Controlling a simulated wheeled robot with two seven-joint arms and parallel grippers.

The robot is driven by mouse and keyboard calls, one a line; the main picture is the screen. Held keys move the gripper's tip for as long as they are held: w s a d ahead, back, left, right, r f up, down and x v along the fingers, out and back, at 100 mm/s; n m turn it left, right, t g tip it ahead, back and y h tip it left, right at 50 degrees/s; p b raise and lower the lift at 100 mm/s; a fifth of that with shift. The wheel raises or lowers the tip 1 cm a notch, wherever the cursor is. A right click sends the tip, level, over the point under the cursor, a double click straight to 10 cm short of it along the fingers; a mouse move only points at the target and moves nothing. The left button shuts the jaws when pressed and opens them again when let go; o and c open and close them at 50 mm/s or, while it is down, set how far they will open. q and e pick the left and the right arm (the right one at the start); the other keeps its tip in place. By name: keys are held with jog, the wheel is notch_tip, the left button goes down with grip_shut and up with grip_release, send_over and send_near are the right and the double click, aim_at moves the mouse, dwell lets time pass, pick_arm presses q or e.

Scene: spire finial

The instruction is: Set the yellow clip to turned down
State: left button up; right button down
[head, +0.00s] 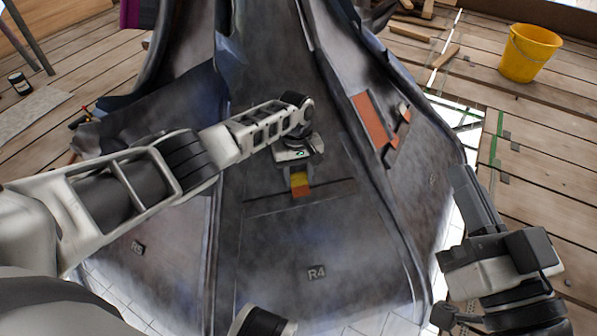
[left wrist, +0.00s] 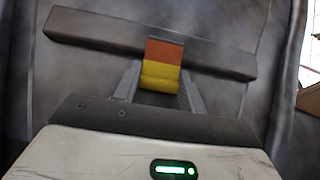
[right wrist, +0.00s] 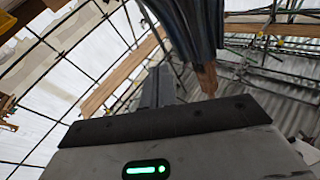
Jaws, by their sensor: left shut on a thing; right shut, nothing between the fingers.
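The yellow clip (head: 299,179) has a yellow body and an orange end, and sits at a dark grey bar (head: 335,189) across the middle grey panel. In the left wrist view the clip (left wrist: 160,76) is between the fingers, and its orange end lies over the bar (left wrist: 95,32). My left gripper (left wrist: 160,88) is shut on the clip; in the head view its wrist partly hides the clip's upper end. My right gripper (head: 462,178) is shut and empty beside the right edge of the spire, away from the clip.
The metal spire fills the middle, with raised ribs and an R4 label (head: 317,272). An orange strip (head: 370,118) with grey parts is on the panel to the right. A yellow bucket (head: 530,52) stands on the plank floor. Scaffolding shows in the right wrist view.

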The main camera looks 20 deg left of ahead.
aim_at(298, 174)
pick_arm(q)
jog(key=shift+d, duration=0.1)
jog(key=o, duration=1)
jog(key=shift+r, duration=0.15)
jog(key=r+p, duration=0.2)
jog(key=r, duration=0.1)
jog(key=r+p, duration=0.2)
jog(key=r, duration=0.1)
jog(key=shift+w+a+r, duration=0.1)
jog(key=shift+w+a, duration=0.1)
jog(key=shift+w+a+r+p, duration=0.15)
jog(key=shift+r+p, duration=0.6)
jog(key=shift+r, duration=0.8)
jog(key=shift+w+a+r+p, duration=0.1)
jog(key=shift+r+p, duration=0.7)
jog(key=shift+r, duration=0.75)
jog(key=shift+w+a+r+p, duration=0.15)
jog(key=shift+r+p, duration=0.6)
jog(key=shift+r, duration=0.8)
pick_arm(e)
notch_tip(298, 174, down, 6)
jog(key=s+g+h, duration=0.2)
jog(key=g+h, duration=0.1)
jog(key=g, duration=0.1)
jog(key=shift+s+d+m, duration=0.25)
jog(key=shift+d+m, duration=0.05)
jog(key=shift+d, duration=0.05)
pick_arm(q)
jog(key=shift+d, duration=0.1)
